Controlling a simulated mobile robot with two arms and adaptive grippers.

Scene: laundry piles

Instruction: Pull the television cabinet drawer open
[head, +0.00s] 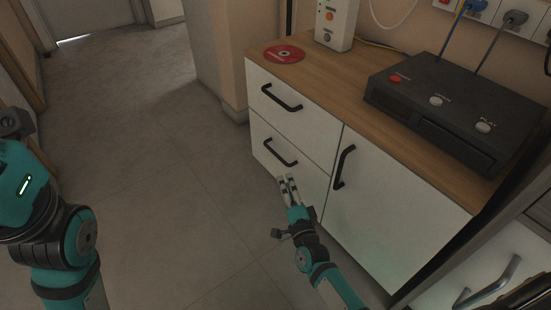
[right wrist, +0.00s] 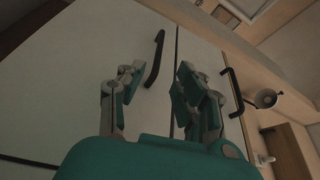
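The white television cabinet (head: 400,212) has a wooden top, two drawers on its left and a door on its right. The upper drawer (head: 302,125) and lower drawer (head: 263,136) are both closed. Each has a black bar handle: upper (head: 281,98), lower (head: 279,152). My right gripper (head: 288,183) is just below the lower handle, in front of the lower drawer. In the right wrist view its fingers (right wrist: 157,92) are apart and empty, with one black handle (right wrist: 156,58) beyond the gap and another handle (right wrist: 233,92) farther right. My left arm shows at the left edge; its fingers are not visible.
A black player box (head: 445,110) with buttons, a red disc (head: 284,54) and a white box (head: 336,24) sit on the cabinet top. The door has its own black handle (head: 344,166). The grey floor (head: 165,160) left of the cabinet is clear.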

